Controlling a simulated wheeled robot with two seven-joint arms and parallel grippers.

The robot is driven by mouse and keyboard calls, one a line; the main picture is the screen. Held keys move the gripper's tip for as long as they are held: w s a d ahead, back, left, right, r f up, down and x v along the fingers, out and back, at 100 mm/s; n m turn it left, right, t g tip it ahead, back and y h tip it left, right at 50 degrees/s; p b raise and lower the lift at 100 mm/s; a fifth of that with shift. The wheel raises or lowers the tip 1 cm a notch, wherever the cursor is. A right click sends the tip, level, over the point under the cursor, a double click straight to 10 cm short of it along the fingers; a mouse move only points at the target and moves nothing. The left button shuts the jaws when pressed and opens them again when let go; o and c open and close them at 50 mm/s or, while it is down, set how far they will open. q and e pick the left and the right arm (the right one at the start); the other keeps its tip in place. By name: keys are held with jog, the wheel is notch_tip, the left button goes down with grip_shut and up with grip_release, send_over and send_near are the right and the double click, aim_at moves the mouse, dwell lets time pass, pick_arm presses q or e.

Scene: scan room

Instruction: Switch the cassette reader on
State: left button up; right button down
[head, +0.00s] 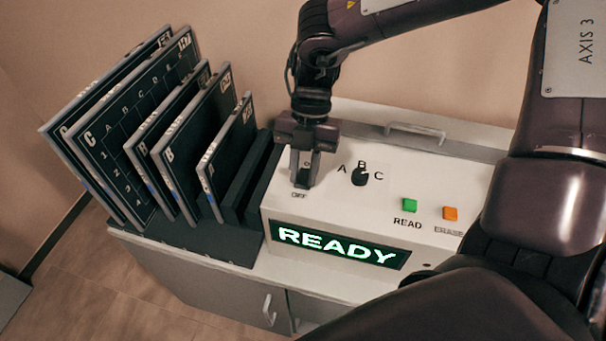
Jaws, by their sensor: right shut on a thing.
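The cassette reader (335,215) is a white box on a cabinet. Its front display (337,246) is lit and shows READY in green letters. My right gripper (303,180) points down onto the left part of the reader's top, just behind the OFF label (299,196). It is shut on the power switch, which the fingers mostly hide, so its position is hard to see. A black dial (360,176) marked A, B, C, a green READ button (410,205) and an orange ERASE button (450,213) are to the right. My left gripper is not in view.
Several dark cassettes (137,135) marked A, B or C lean in a black rack (190,240) left of the reader. The grey cabinet (215,290) has door handles. A handle (415,129) is behind the reader. My own arm covers the right side.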

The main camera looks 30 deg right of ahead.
aim_at(308, 170)
dwell(0.3)
jog(key=c, duration=1.2)
grip_release()
jog(key=shift+c, duration=0.2)
jog(key=b+v, duration=0.1)
jog(key=v, duration=0.6)
jog(key=shift+w+d+r, duration=0.15)
jog(key=shift+d+r, duration=0.05)
jog(key=shift+r, duration=0.15)
